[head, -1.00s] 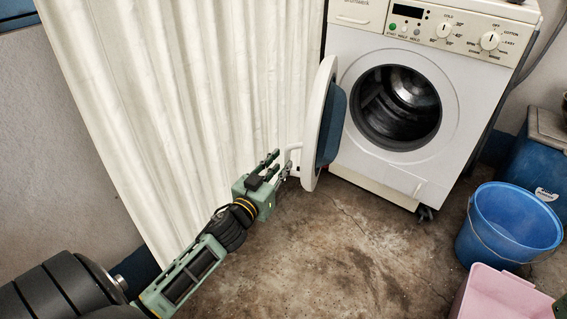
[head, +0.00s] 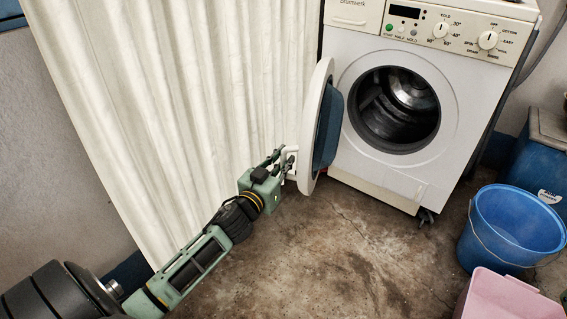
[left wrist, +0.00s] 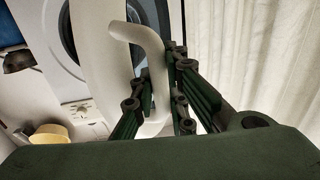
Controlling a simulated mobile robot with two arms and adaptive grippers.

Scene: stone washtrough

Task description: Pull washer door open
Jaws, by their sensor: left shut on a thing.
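The washer (head: 420,110) is white and stands at the top right in the head view, with its dark round drum opening (head: 394,108) uncovered. Its round door (head: 313,130), with a white rim and bluish inner side, stands swung wide open to the left. My left gripper (head: 287,160) is at the door's outer face, shut on the white door handle (left wrist: 152,60). In the left wrist view the curved handle runs down between the gripper's fingers (left wrist: 158,100). My right gripper does not show.
A white curtain (head: 170,100) hangs left of the door, close behind the gripper. A blue bucket (head: 510,225), a pink tub (head: 500,299) and a blue bin (head: 540,165) stand at the right. The stained floor (head: 340,250) in front of the washer is clear.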

